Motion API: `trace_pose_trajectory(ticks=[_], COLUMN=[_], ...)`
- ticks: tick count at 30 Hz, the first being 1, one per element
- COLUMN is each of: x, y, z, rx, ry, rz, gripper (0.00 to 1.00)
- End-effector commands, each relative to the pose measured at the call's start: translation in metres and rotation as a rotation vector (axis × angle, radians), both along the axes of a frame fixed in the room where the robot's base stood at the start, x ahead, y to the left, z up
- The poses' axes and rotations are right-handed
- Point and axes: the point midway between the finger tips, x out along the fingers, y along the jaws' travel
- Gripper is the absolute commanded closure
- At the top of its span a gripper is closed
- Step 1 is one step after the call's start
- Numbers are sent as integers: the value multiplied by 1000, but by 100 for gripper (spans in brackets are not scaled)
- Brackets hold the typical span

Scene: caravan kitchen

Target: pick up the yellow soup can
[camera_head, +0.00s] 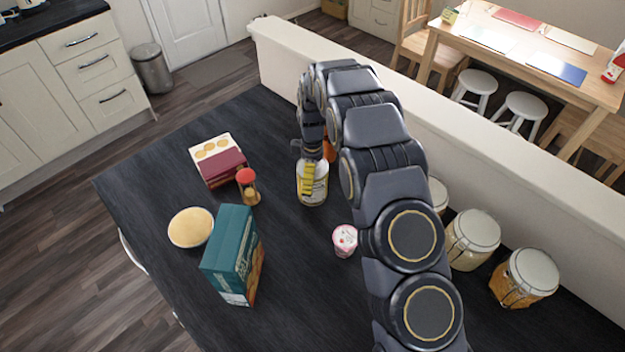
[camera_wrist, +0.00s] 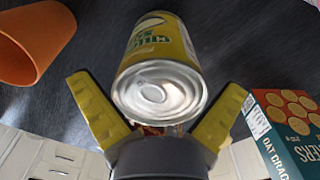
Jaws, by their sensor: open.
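The yellow soup can (camera_wrist: 160,50) is in the middle of the wrist view, its silver end with a pull tab facing the camera. In the head view the can (camera_head: 321,190) is on the dark counter, partly covered by my gripper (camera_head: 308,180). In the wrist view my gripper (camera_wrist: 157,84) is open, with one yellow finger on each side of the can's near end. I cannot tell whether either finger touches the can.
An orange cup (camera_wrist: 35,42) is at the wrist view's left; a cracker box (camera_wrist: 288,125) is at its right. In the head view, a teal box (camera_head: 229,245), hourglass-shaped shaker (camera_head: 248,187), red-and-cream box (camera_head: 217,162), yellow-topped bowl (camera_head: 190,228) and pink-and-white cup (camera_head: 345,240) stand around.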

Motion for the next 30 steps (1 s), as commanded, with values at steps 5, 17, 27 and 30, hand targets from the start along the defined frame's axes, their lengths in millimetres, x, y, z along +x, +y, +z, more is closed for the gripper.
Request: trace_pose_trajectory(ticks=[5, 17, 27, 30], x=[0, 0, 1, 1], y=[0, 0, 0, 0], z=[1, 1, 4, 11], rx=[0, 0, 1, 0], ry=[-1, 0, -2, -4], rz=[0, -1, -1, -1], gripper=[30, 53, 55, 57])
